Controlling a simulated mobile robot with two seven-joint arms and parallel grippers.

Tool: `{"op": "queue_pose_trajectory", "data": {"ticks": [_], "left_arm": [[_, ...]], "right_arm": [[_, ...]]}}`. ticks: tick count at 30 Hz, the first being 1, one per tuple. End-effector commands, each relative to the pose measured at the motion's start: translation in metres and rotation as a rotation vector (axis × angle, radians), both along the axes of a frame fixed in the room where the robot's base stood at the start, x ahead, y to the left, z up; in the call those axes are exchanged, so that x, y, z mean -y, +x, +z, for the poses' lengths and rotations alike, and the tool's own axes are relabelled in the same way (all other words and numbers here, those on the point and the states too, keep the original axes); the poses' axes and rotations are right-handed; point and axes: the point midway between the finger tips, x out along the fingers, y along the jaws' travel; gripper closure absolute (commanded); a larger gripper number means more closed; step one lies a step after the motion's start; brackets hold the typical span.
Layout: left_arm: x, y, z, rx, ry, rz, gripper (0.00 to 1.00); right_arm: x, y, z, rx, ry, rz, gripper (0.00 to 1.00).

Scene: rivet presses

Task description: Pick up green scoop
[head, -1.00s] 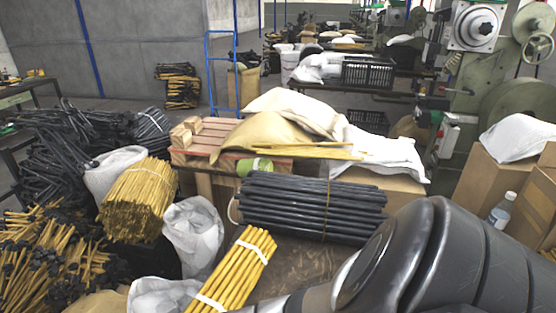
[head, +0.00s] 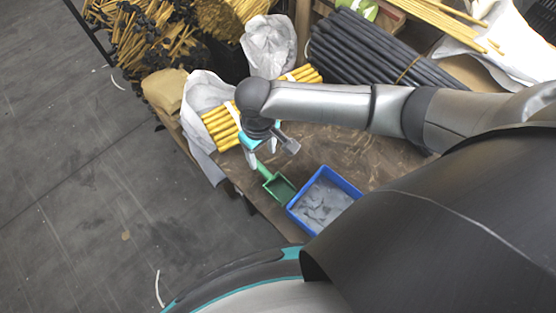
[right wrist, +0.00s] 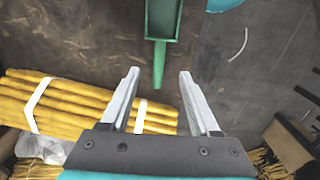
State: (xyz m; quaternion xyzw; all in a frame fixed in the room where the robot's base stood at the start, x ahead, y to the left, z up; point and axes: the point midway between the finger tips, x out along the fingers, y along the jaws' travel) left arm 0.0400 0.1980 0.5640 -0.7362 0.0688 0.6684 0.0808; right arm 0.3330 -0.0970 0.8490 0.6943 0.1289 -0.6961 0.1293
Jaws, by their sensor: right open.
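The green scoop (head: 279,186) lies on the brown table beside the blue bin, with its handle pointing toward my right gripper. My right gripper (head: 251,158) is at the handle end in the head view. In the right wrist view the scoop (right wrist: 162,22) is at the top centre, and its handle end hangs down between and beyond the open fingertips of the right gripper (right wrist: 160,75). The gripper is empty, and I see no contact with the handle. My left gripper is not in view.
A blue bin (head: 293,210) with grey pieces stands right of the scoop. Yellow rods (head: 219,128) lie in a bundle near my right gripper. Black rods (head: 362,50) lie farther back. The table's front edge is close to the scoop, with open floor (head: 90,190) to the left.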

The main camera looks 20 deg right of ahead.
Motion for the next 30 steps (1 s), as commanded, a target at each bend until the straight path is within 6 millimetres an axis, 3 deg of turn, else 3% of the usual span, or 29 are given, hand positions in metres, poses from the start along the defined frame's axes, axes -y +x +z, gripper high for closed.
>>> {"op": "queue_pose_trajectory", "data": {"ticks": [1, 6, 14, 21, 30], "left_arm": [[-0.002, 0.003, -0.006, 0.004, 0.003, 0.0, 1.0], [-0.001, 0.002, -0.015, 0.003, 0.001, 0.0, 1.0], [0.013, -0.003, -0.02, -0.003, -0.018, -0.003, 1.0], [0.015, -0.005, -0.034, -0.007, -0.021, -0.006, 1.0], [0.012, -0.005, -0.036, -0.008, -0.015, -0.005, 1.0]], "right_arm": [[0.001, -0.001, -0.015, -0.002, -0.003, -0.001, 0.38], [0.001, 0.0, -0.044, 0.0, -0.002, 0.0, 0.38], [0.001, -0.001, -0.062, 0.001, -0.001, 0.0, 0.38], [0.001, -0.004, -0.098, 0.001, -0.002, -0.001, 0.38], [0.001, -0.004, -0.106, 0.002, -0.002, 0.0, 0.38]]}}
